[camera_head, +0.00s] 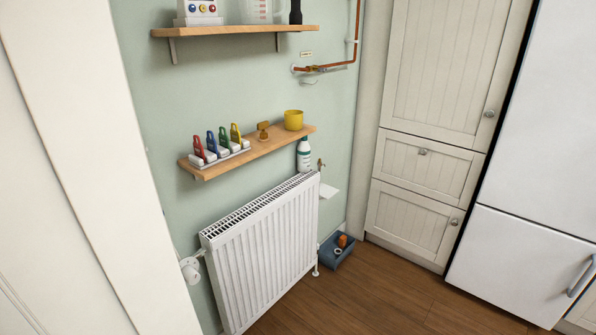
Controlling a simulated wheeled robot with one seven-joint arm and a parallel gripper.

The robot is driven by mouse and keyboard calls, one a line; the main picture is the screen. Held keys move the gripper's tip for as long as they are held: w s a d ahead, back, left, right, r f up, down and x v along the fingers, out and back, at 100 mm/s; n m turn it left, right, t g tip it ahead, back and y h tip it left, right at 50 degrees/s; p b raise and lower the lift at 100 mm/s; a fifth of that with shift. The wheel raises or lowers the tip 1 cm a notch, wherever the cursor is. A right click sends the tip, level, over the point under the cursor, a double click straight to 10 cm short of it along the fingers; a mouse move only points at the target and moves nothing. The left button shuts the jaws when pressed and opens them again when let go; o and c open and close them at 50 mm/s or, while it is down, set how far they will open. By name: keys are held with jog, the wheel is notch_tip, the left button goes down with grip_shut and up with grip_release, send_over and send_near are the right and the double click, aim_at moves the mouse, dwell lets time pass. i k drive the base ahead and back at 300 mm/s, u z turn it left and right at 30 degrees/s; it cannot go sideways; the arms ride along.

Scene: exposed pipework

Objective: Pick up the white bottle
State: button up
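The white bottle (304,155) stands upright below the right end of the lower wooden shelf, just behind or at the far end of the radiator's top. My gripper is not in view.
A white radiator (262,250) stands before the bottle. The lower shelf (262,146) above holds coloured clips and a yellow mug (293,120). A blue bin (336,250) sits on the floor; the wooden floor (385,295) is otherwise clear.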

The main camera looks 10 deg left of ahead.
aim_at(304, 148)
jog(key=u, duration=0.05)
jog(key=k, duration=0.25)
jog(key=z, duration=0.2)
jog(key=i, duration=1.25)
jog(key=u, duration=0.9)
jog(key=i, duration=0.95)
jog(key=u, duration=0.55)
